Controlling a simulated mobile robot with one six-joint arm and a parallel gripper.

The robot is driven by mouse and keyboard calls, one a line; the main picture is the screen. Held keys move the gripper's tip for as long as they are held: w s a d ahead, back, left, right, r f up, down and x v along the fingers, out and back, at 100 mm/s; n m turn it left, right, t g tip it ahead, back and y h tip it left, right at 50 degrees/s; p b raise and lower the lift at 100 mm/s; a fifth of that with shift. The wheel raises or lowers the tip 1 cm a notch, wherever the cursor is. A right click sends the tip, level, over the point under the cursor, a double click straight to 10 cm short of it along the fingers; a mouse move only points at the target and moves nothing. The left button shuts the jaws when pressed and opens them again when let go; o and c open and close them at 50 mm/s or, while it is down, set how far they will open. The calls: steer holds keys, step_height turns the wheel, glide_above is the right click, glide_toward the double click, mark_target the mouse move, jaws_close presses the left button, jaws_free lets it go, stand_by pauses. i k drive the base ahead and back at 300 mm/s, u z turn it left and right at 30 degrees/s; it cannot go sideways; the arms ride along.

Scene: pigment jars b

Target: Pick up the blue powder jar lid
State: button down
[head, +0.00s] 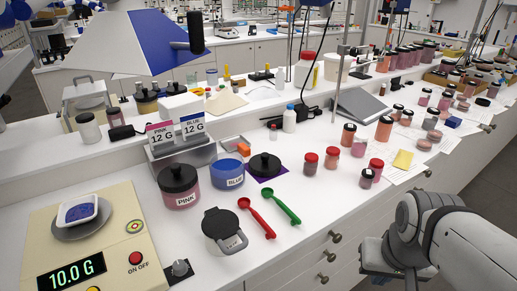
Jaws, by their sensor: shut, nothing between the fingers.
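The blue powder jar (228,174), labelled BLUE, stands on the white bench without a lid, and blue powder shows in its mouth. A black lid (265,163) with a knob lies on a purple square (283,170) just right of that jar. The pink jar (181,193), labelled PINK, stands to the left with a black lid on it. My gripper (372,260) is at the lower right by the bench's front edge, well apart from the lid. It is shut and empty; its fingertips are hard to make out.
A red spoon (257,218) and a green spoon (281,206) lie in front of the lid. A clamp-lidded jar (224,232) and a scale (92,240) reading 10.0 G stand left. Red-capped jars (332,157) stand right. Bare bench lies between spoons and front edge.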

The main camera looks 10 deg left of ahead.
mark_target(264, 164)
steer(key=u, duration=3.65)
steer(key=k, duration=1.2)
steer(key=z, duration=2.1)
